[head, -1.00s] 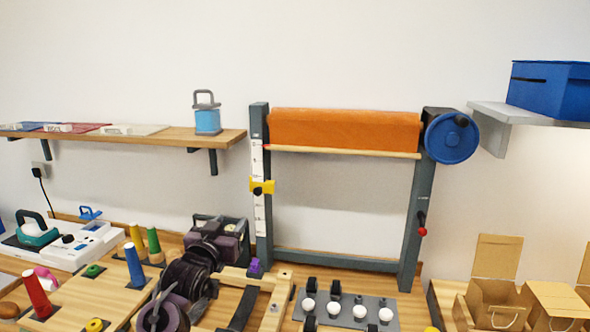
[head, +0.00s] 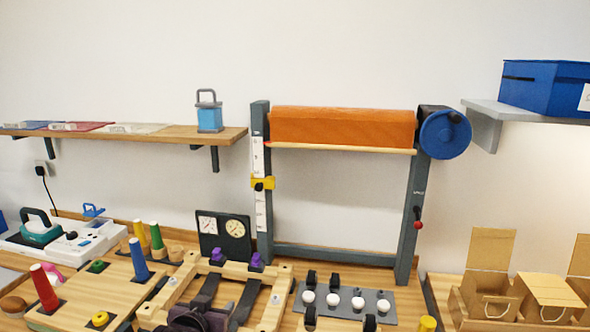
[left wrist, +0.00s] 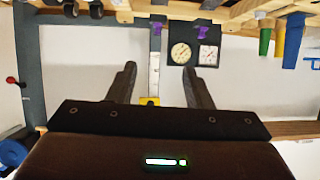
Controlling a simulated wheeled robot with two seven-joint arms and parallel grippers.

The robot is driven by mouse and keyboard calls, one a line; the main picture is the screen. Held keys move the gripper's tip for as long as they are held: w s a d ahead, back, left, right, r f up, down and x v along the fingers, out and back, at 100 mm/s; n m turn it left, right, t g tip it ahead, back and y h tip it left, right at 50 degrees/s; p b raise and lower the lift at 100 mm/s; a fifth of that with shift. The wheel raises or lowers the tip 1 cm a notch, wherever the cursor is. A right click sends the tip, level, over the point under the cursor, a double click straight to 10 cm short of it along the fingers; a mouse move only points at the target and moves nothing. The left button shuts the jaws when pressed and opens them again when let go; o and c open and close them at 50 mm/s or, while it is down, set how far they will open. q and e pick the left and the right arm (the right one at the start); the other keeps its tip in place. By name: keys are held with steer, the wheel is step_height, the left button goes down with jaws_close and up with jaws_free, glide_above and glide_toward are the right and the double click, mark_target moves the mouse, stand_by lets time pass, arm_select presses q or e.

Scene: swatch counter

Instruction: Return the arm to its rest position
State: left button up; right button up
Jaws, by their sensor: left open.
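That view is upside down. My right gripper is not in either view.
A black two-dial panel (head: 223,236) stands behind the wooden frame. Coloured cones, such as the red one (head: 43,288), stand at left. A grey plate (head: 345,302) with white knobs lies to the right. A roll stand (head: 405,215) rises behind.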

arm_select(q)
steer(key=s+a+f+g, duration=0.1)
steer(key=s+f+g, duration=0.25)
steer(key=s, duration=0.55)
steer(key=s+f+g+y, duration=0.1)
steer(key=s+f+g, duration=0.25)
steer(key=s, duration=0.65)
steer(key=s+a+f+g, duration=0.1)
steer(key=s+f+g, duration=0.25)
steer(key=s, duration=0.55)
steer(key=s+f+b, duration=0.1)
steer(key=s+f, duration=0.2)
steer(key=f, duration=3.1)
steer(key=s+a+f, duration=0.1)
steer(key=s+f, duration=0.7)
steer(key=s, duration=0.1)
steer(key=s+a+f+g, duration=0.1)
steer(key=s+a+f, duration=0.1)
steer(key=s+f, duration=0.6)
steer(key=shift+s+a+f+m+y+b, duration=0.25)
steer(key=shift+s+b, duration=0.2)
steer(key=shift+s, duration=0.45)
